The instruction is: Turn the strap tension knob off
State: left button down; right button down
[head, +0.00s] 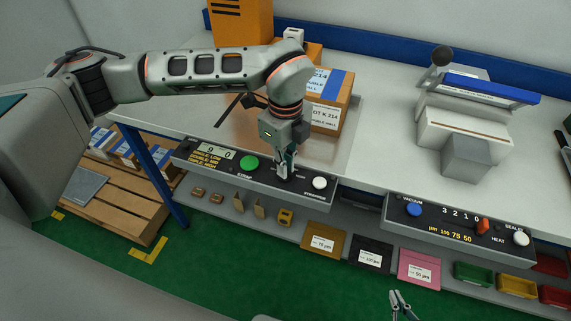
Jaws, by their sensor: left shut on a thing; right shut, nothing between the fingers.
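The strap control panel (210,170) is a dark box on the bench's front edge, with a small display (215,151), a green button (249,162) and a white round knob or button (320,183). My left gripper (287,170) points down at the panel between the green button and the white one. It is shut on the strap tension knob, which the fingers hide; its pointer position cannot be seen. My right gripper (402,305) is at the bottom edge, shut and empty, away from the panel.
A carton (325,116) stands on the bench behind my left gripper. A sealer (470,125) stands at right, with its own panel (455,228) at the bench edge. The shelf below holds pouches (324,243) and bins (473,274). A pallet (120,205) lies on the floor at left.

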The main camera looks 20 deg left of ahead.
pick_arm(q)
jog(key=shift+w+r, duration=0.1)
jog(key=shift+r, duration=0.05)
jog(key=c, duration=2.2)
grip_release()
notch_tip(320, 180, up, 12)
jog(key=shift+f, duration=0.1)
